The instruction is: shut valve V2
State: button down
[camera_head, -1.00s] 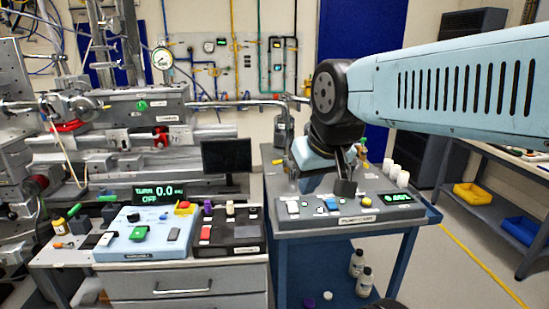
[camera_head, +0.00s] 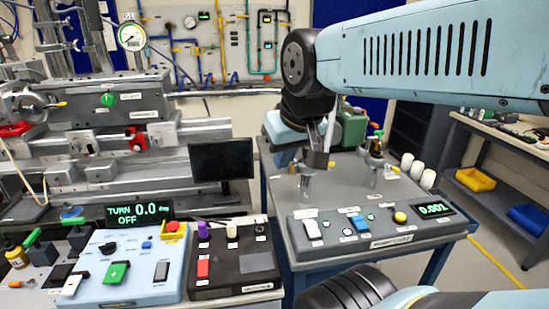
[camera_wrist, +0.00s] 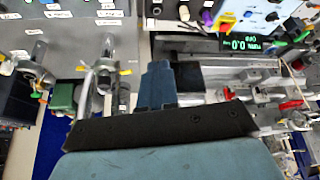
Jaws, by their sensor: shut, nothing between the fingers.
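Valve V2 cannot be told for sure, as the small labels are not legible. Two metal valve fittings stand on the grey pump panel (camera_head: 385,222). The near one (camera_head: 306,183) is just below and left of my gripper (camera_head: 319,158). The farther one (camera_head: 373,172) stands to the right, near a green-topped part. In the wrist view the two fittings, left (camera_wrist: 38,62) and right (camera_wrist: 106,62), show at the upper left with yellow bits by them. My gripper's fingers (camera_wrist: 157,82) are shut and empty there, apart from both fittings.
A green box (camera_head: 352,130) is behind my gripper. A blue control box (camera_head: 135,262) and a monitor (camera_head: 221,159) are at left.

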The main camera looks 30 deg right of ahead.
jog(key=shift+a, duration=0.1)
jog(key=shift+w, duration=0.1)
jog(key=w+d+f+m, duration=0.3)
jog(key=w+d+m, duration=0.8)
jog(key=m, duration=0.6)
jog(key=w+d+f+m, duration=0.3)
jog(key=w+d+m, duration=0.7)
jog(key=w+m, duration=0.6)
jog(key=shift+m, duration=0.9)
jog(key=x, duration=0.6)
jog(key=s+x, duration=0.1)
jog(key=x, duration=0.5)
jog(key=s+a+f+x, duration=0.1)
jog(key=x, duration=0.5)
jog(key=shift+w+f, duration=0.1)
jog(key=shift+f, duration=0.1)
jog(key=shift+a+y, duration=0.1)
jog(key=shift+y, duration=0.2)
